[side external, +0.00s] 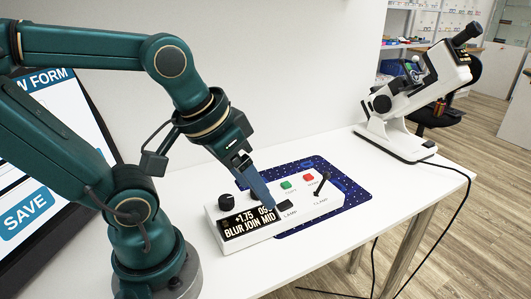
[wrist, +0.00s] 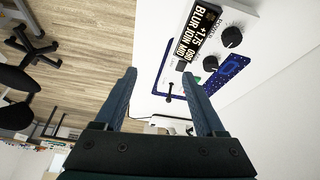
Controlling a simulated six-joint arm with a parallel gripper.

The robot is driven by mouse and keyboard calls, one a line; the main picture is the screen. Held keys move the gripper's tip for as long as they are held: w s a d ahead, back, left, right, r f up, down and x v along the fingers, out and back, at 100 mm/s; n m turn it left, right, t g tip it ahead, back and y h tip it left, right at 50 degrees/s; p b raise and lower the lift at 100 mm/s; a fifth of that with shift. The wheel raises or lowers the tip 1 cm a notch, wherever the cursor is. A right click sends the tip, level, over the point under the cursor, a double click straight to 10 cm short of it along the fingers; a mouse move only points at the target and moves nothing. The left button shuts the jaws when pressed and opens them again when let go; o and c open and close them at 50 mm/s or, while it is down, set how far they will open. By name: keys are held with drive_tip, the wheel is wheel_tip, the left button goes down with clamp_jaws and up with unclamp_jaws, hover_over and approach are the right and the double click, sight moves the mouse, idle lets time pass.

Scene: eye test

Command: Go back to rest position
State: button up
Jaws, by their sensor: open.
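My gripper (side external: 266,196) is open, with nothing between its blue fingers. It points down at the white control box, by the black switch marked LAMP (side external: 283,206). I cannot tell whether a fingertip touches the box. The control box (side external: 240,246) has a display (side external: 248,222) reading "+1.75" and "BLUR JOIN MID", a black knob (side external: 226,201), a green button (side external: 286,185), a red button (side external: 309,177) and a black lever (side external: 322,184). In the wrist view the gripper (wrist: 160,78) has its fingers spread wide, and the display (wrist: 195,32) lies beyond the right finger.
The box stands on a dark blue patterned mat (side external: 350,187) on a white table (side external: 395,190). A white optical instrument (side external: 405,100) stands at the table's far right, its cable hanging off the edge. A screen (side external: 45,150) showing SAVE is at left. A wall runs behind.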

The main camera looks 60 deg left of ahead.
drive_tip(key=shift+s+d+f+m+t, duration=0.1)
drive_tip(key=shift+s+d+m+t, duration=0.2)
drive_tip(key=shift+s+d+m, duration=0.45)
drive_tip(key=shift+w+a, duration=0.25)
idle(1.4)
drive_tip(key=n+g, duration=0.5)
drive_tip(key=n, duration=0.5)
hover_over(226, 198)
wheel_tip(226, 198, down, 6)
drive_tip(key=shift+w+d+r, duration=0.15)
drive_tip(key=shift+a+n+g, duration=0.2)
drive_tip(key=shift+n+g, duration=0.1)
drive_tip(key=shift+n, duration=0.05)
drive_tip(key=shift+f, duration=2.65)
